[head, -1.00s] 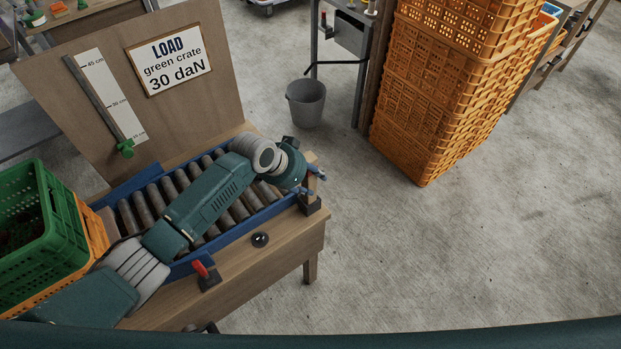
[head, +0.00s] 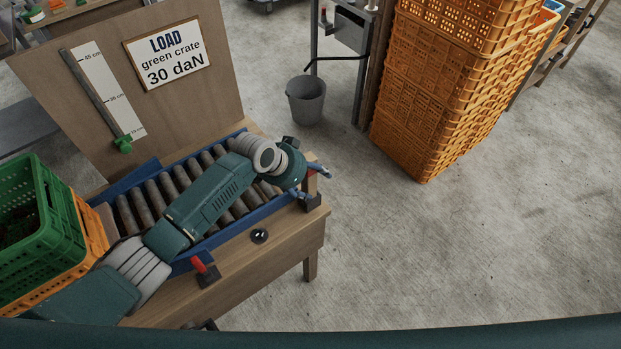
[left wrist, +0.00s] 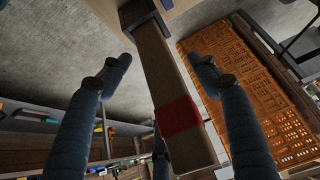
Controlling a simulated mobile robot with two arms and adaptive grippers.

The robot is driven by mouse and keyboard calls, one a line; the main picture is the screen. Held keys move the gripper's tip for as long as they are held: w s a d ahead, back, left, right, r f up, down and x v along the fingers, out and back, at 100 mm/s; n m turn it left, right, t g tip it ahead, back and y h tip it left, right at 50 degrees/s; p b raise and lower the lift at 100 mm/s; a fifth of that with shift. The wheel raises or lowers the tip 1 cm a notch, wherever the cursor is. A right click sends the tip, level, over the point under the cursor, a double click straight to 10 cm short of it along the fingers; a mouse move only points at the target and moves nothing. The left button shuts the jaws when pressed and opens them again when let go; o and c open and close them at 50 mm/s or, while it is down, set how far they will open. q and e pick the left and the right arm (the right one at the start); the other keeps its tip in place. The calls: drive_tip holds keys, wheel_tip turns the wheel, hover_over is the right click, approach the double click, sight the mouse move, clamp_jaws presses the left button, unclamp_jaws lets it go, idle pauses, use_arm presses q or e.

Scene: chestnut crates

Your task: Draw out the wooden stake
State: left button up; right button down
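The wooden stake (head: 312,184) stands in a dark bracket (head: 311,203) at the right end of the roller table. In the left wrist view the stake (left wrist: 160,70) is a square brown bar with a red band, and its far end runs into the dark bracket (left wrist: 146,18). My left gripper (head: 316,181) is at the stake, partly hidden by its own wrist. In the left wrist view its fingers (left wrist: 160,68) are spread on both sides of the stake, with visible gaps. A third finger is partly hidden behind the stake. My right gripper is not in view.
The roller bed (head: 153,202) has blue rails (head: 243,222). A green crate (head: 52,236) sits on an orange one (head: 94,231) at left. A red lever (head: 199,265) is on the table's front edge. A grey bucket (head: 306,105) and orange crates (head: 440,95) stand beyond. Floor at right is clear.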

use_arm(q)
drive_tip(key=v, duration=1.2)
idle(0.4)
